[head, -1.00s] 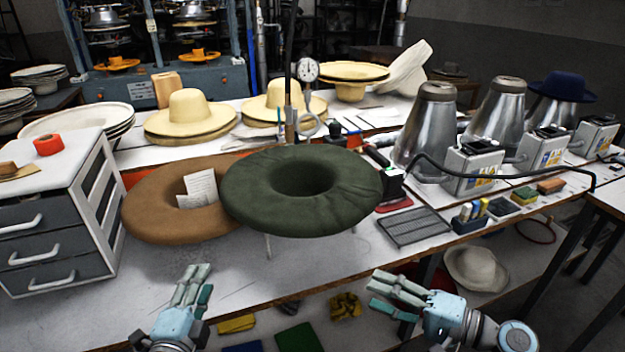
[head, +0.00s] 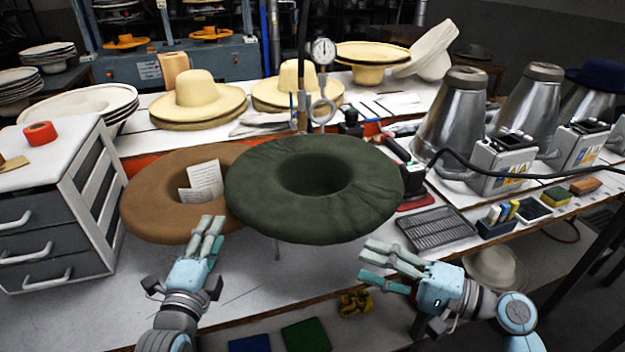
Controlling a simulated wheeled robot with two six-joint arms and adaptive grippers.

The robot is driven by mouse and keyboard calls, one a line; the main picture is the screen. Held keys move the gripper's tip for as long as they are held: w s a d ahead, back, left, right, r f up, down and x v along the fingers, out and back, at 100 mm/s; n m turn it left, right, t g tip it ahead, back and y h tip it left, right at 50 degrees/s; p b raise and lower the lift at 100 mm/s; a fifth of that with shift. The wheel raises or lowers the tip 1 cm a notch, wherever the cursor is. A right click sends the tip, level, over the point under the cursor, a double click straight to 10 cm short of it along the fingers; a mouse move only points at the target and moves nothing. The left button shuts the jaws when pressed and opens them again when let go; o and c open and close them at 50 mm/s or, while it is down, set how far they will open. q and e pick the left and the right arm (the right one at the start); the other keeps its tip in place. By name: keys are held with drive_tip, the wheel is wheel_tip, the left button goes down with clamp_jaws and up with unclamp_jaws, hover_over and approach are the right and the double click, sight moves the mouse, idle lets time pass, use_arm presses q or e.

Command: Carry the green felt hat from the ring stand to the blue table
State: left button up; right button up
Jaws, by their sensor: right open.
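The green felt hat (head: 235,190) is a wide, thick ring shape with a dark hollow in its middle, raised above the white bench. My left gripper (head: 213,232) is open and empty, just below and left of the hat's near left edge, in front of the brown hat. My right gripper (head: 367,262) is open and empty, just below the hat's near right edge. Neither visibly touches the green hat. I cannot make out a blue table.
A brown felt hat (head: 150,205) with a paper tag lies left of the green one. A drawer cabinet (head: 50,215) stands at left. Cream hats (head: 197,90), a dial gauge (head: 323,51), a black mesh tray (head: 437,229) and metal cones (head: 457,110) are behind and right.

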sight(227, 202)
use_arm(q)
drive_tip(key=w, duration=1.1)
drive_tip(key=shift+w+d, duration=0.15)
drive_tip(key=shift+w, duration=0.15)
use_arm(e)
drive_tip(key=x, duration=1.2)
use_arm(q)
drive_tip(key=shift+c, duration=0.2)
drive_tip(key=c, duration=0.6)
use_arm(e)
drive_tip(key=c, duration=0.7)
use_arm(q)
clamp_jaws()
use_arm(e)
clamp_jaws()
